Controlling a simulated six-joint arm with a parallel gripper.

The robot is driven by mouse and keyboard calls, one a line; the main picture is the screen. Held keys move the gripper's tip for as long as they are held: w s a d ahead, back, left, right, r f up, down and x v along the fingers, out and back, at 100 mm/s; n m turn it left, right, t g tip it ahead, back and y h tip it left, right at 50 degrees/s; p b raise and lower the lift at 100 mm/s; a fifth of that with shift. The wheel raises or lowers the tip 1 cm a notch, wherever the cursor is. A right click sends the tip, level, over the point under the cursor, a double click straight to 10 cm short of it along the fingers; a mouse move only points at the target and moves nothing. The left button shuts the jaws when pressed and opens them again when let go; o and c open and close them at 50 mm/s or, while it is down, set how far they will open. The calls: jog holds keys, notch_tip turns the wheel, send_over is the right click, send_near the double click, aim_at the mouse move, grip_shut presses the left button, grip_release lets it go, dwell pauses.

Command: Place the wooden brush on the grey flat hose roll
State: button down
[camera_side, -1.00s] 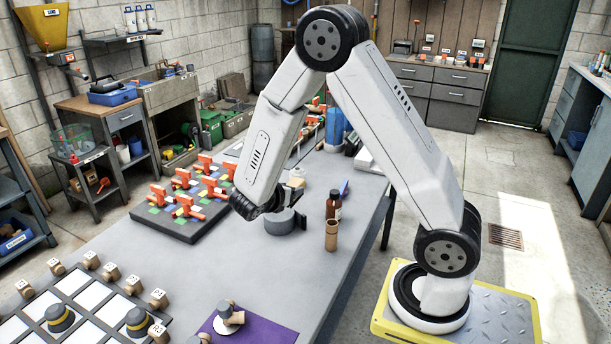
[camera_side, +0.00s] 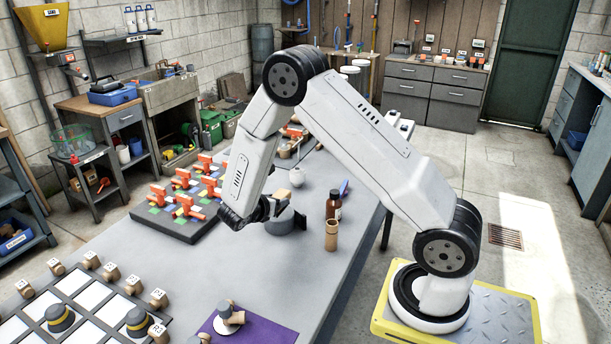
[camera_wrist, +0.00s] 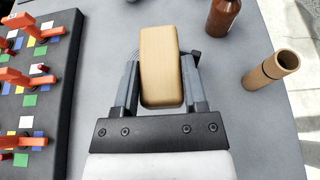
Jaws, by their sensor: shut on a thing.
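The wooden brush is a tan rounded block (camera_wrist: 162,65), held upright in the picture between the two fingers of my gripper (camera_wrist: 160,85) in the wrist view. In the side view the brush (camera_side: 280,207) shows as a small tan piece at my gripper (camera_side: 277,211). The grey flat hose roll (camera_side: 280,227) lies on the grey table directly under or just behind the gripper. In the wrist view the brush and fingers hide most of the roll. I cannot tell whether the brush touches it.
A brown bottle (camera_side: 333,204) and a cardboard tube (camera_side: 331,235) stand to the right of the roll. A dark board with orange valve-like pieces (camera_side: 175,225) lies to the left. A purple mat (camera_side: 262,332) is at the front. The table between is clear.

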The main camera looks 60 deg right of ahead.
jog(key=shift+w+d+f, duration=0.1)
jog(key=shift+w+f, duration=0.1)
jog(key=shift+f, duration=1.55)
jog(key=shift+f, duration=0.1)
jog(key=shift+c, duration=0.6)
grip_release()
jog(key=v, duration=1.2)
jog(key=shift+s, duration=0.15)
